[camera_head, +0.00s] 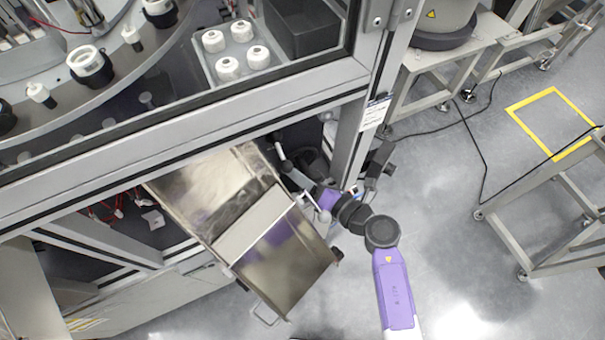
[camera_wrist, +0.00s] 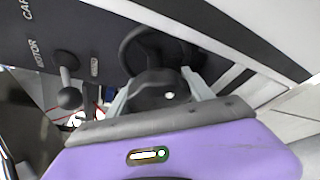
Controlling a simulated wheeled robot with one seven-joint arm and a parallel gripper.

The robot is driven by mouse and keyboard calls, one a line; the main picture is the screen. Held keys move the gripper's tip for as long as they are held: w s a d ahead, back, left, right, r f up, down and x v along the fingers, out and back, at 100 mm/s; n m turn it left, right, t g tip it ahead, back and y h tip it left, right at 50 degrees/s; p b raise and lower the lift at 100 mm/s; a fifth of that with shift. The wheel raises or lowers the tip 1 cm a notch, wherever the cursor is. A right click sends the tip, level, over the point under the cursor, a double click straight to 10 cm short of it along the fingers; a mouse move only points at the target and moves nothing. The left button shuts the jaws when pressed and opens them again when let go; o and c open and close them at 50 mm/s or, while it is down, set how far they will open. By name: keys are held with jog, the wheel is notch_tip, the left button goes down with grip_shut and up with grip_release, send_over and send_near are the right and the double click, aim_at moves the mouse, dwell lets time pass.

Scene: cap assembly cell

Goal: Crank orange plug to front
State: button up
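No orange plug can be made out in either view. In the wrist view a black handwheel-like round part (camera_wrist: 150,45) stands by a dark panel (camera_wrist: 80,27) printed "MOTOR" and a cut-off word beginning "CAP". My gripper (camera_wrist: 157,88) shows two light grey fingers spread well apart in front of this round part. A dark rounded shape fills the space between them; I cannot tell whether it is part of the wheel or of my gripper, or whether the fingers touch it. In the head view my gripper is small and partly hidden beside the cell's lower corner.
A lever with a dark ball end (camera_wrist: 70,98) stands left of my gripper. In the head view a metal chute (camera_head: 290,265) sticks out just left of my arm, and a frame post (camera_head: 362,125) rises behind it. White caps (camera_head: 228,67) sit behind the cell's window.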

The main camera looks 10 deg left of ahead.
jog(key=shift+c, duration=1.4)
jog(key=shift+m, duration=0.3)
jog(key=shift+a+m+y, duration=0.1)
jog(key=shift+m+y, duration=0.7)
jog(key=shift+m, duration=0.2)
jog(key=shift+s+r+m+t+y+b, duration=0.1)
jog(key=shift+r+m+t+y+b, duration=0.15)
jog(key=shift+m, duration=0.35)
jog(key=shift+r+m+t+y+b, duration=0.15)
jog(key=shift+m+b, duration=0.15)
jog(key=shift+m, duration=0.3)
jog(key=shift+f, duration=0.1)
jog(key=o, duration=1.1)
